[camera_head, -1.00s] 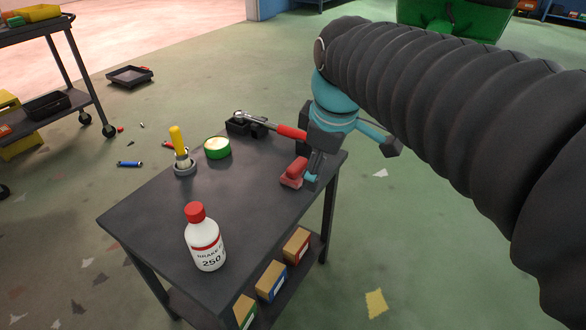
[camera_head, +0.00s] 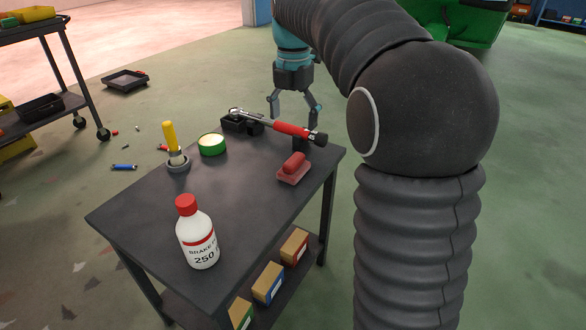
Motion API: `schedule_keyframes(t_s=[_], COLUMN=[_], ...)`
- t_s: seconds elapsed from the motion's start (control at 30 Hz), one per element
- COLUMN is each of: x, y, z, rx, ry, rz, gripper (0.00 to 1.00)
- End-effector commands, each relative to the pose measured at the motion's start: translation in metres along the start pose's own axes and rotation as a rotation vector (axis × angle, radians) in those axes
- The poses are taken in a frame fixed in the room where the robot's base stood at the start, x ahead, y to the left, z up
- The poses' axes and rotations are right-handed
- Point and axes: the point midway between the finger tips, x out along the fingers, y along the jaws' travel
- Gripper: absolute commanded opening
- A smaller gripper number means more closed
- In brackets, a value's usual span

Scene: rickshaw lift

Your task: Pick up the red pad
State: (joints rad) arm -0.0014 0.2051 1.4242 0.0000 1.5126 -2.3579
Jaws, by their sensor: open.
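The red pad (camera_head: 293,170) lies on the right part of the dark table top, with a raised grip on its upper side. My gripper (camera_head: 294,108) is open and empty. It hangs fingers down above the far edge of the table, behind the pad in the picture and apart from it. Its fingers are near the red-handled ratchet tool, and I cannot tell how far above or behind it they are. Nothing covers the pad.
The red-handled tool (camera_head: 279,126) rests on black holders beyond the pad. A green-rimmed tin (camera_head: 212,145), a yellow-handled brush (camera_head: 173,146) and a white bottle (camera_head: 197,233) stand on the table (camera_head: 240,205). The table top between bottle and pad is clear.

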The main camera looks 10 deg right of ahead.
Motion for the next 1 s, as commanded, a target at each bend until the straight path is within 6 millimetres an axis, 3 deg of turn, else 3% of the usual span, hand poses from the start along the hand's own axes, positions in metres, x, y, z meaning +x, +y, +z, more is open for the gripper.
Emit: schedule_keyframes(t_s=[0.3,0.67,1.0], x=[0.059,0.082,0.125], y=[-0.001,-0.001,-0.001], z=[-0.001,0.0,0.002], rx=[0.002,0.003,0.003], ry=[0.002,0.0,0.001], rz=[-0.002,0.0,-0.001], gripper=[0.86,0.86,0.86])
